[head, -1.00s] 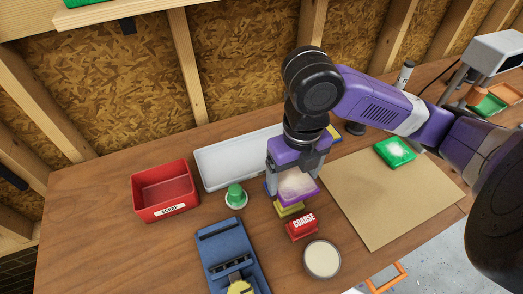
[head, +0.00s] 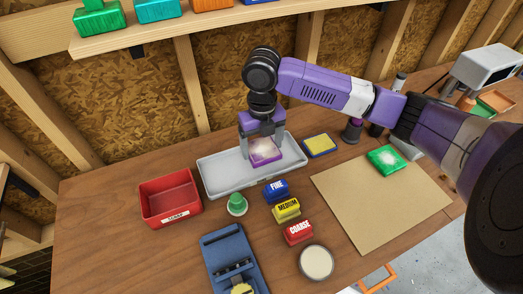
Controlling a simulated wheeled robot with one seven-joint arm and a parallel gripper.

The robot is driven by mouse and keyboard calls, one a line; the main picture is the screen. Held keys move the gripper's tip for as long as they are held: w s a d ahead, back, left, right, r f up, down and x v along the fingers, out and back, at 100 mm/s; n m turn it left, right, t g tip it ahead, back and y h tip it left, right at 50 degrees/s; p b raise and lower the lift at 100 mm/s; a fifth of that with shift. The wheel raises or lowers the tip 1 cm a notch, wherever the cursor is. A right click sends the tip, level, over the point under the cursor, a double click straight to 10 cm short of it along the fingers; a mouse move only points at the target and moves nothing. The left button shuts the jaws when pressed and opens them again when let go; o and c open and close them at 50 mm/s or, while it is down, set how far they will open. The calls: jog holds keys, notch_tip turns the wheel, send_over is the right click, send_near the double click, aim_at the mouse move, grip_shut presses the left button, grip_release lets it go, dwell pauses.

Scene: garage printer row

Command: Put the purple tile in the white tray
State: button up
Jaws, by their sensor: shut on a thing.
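The purple tile (head: 264,152) has a pale, whitish patch on its top face. My gripper (head: 262,143) is shut on it and holds it over the right part of the white tray (head: 219,177). I cannot tell whether the tile touches the tray floor. The white tray is long and shallow and lies at the back of the wooden bench. The rest of the tray looks empty.
In front of the tray stand a green knob (head: 237,204) and blocks marked FINE (head: 276,190), MEDIUM (head: 286,210) and COARSE (head: 298,232). A red bin (head: 169,198) is left. A yellow-blue pad (head: 320,145) and a green tile (head: 387,160) on brown board (head: 375,205) are right.

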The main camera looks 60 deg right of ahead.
aim_at(261, 148)
notch_tip(261, 148, down, 3)
jog(key=shift+f+p, duration=0.2)
jog(key=shift+p, duration=0.4)
jog(key=shift+w+d+f, duration=0.1)
jog(key=shift+f, duration=0.45)
jog(key=o, duration=1.5)
jog(key=shift+o, duration=0.2)
notch_tip(261, 148, up, 12)
jog(key=shift+r+b, duration=0.2)
jog(key=shift+b, duration=0.9)
